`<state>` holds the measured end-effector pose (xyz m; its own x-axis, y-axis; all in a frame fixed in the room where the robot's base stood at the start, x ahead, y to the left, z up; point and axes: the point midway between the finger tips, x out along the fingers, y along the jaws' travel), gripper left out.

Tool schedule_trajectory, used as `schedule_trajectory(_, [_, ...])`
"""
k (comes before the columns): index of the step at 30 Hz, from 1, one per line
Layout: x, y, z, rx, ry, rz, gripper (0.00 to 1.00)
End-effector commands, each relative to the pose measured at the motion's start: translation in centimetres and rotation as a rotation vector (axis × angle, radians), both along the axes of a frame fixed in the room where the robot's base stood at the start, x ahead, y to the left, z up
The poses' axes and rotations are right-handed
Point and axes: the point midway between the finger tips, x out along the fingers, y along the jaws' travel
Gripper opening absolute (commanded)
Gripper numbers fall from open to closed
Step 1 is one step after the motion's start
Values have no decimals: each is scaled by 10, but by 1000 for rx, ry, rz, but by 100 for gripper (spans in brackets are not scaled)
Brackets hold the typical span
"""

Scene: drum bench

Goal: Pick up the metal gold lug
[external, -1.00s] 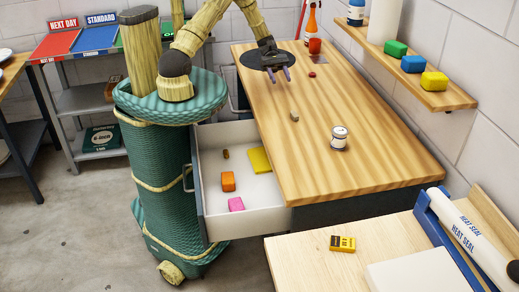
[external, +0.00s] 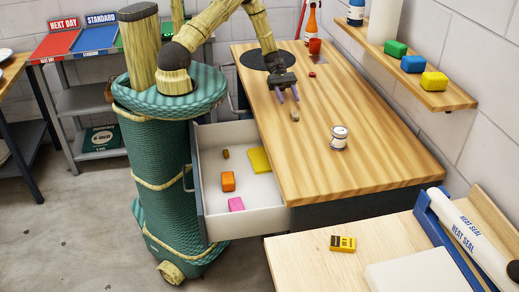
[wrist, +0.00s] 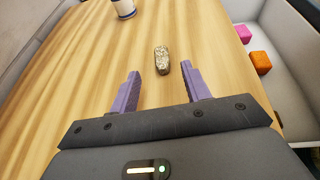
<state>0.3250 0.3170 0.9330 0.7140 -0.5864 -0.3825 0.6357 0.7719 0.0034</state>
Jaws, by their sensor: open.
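A small, rough, tan-gold piece, which looks like the metal gold lug (external: 294,115), lies on the wooden bench top. In the wrist view the lug (wrist: 162,60) lies just beyond my fingertips, roughly centred between them, its long side pointing away from me. My gripper (external: 288,97) is above the bench, just behind the lug in the external view. In the wrist view my gripper (wrist: 162,80) shows two purple fingers spread apart with nothing between them.
A white jar (external: 339,138) stands on the bench right of the lug. An open drawer (external: 207,213) below the left edge holds an orange block (external: 228,181), a pink block (external: 236,204) and a yellow piece (external: 259,160). Bench around the lug is clear.

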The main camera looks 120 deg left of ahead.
Motion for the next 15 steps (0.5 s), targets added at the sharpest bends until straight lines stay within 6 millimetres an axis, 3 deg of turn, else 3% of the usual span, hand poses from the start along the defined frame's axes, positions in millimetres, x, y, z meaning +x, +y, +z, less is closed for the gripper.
schedule_trajectory(5, [14,-12,-7,-1,-1,-1,47])
schedule_trajectory(15, [15,-12,-8,0,0,1,47])
